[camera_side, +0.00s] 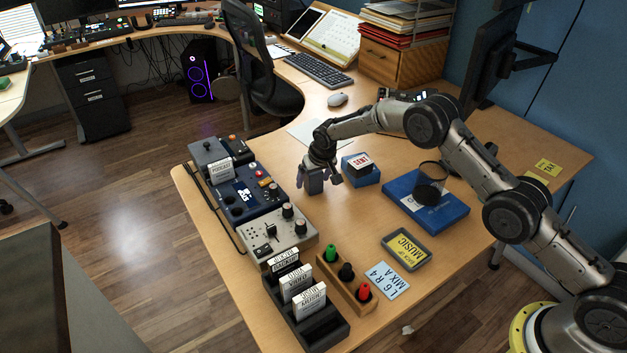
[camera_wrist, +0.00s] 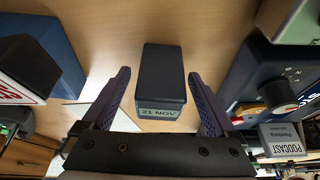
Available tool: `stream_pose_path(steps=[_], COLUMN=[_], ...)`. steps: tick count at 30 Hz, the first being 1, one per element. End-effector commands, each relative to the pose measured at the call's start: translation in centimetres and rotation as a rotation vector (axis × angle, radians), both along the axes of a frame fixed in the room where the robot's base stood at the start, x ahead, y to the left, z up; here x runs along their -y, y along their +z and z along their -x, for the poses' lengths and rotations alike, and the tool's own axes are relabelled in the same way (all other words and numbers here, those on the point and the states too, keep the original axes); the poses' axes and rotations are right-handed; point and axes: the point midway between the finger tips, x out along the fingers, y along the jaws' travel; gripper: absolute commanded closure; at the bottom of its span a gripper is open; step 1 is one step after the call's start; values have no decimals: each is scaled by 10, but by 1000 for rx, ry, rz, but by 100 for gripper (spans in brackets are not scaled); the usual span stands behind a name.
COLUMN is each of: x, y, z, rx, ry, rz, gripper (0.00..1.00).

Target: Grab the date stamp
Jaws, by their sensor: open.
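The date stamp (camera_wrist: 160,82) is a dark block with a pale label reading "21 NOV". In the wrist view it stands on the wooden desk in the middle of the picture. My gripper (camera_wrist: 159,76) is open, with one purple-grey finger on each side of the stamp. Narrow gaps show between the fingers and its sides, so it is not gripped. In the side view my gripper (camera_side: 322,184) points down, low over the desk between the control boxes and a blue box. There I cannot clearly tell the stamp from the fingers.
A blue box with a "SENT" stamp (camera_side: 360,168) stands close to the right of my gripper in the side view. Control boxes (camera_side: 248,192) line the left. A blue case (camera_side: 424,203) carries a dark cup. A yellow-labelled tray (camera_side: 405,250) and a peg rack (camera_side: 346,282) stand nearer.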

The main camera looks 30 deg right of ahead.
Motion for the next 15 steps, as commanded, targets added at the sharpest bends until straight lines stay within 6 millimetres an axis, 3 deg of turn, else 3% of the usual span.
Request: stream_pose_path(steps=[4,15], x=[0,0], y=[0,1], z=[0,0], rx=[1,0], ry=[0,0], rz=[0,0], gripper=[7,74])
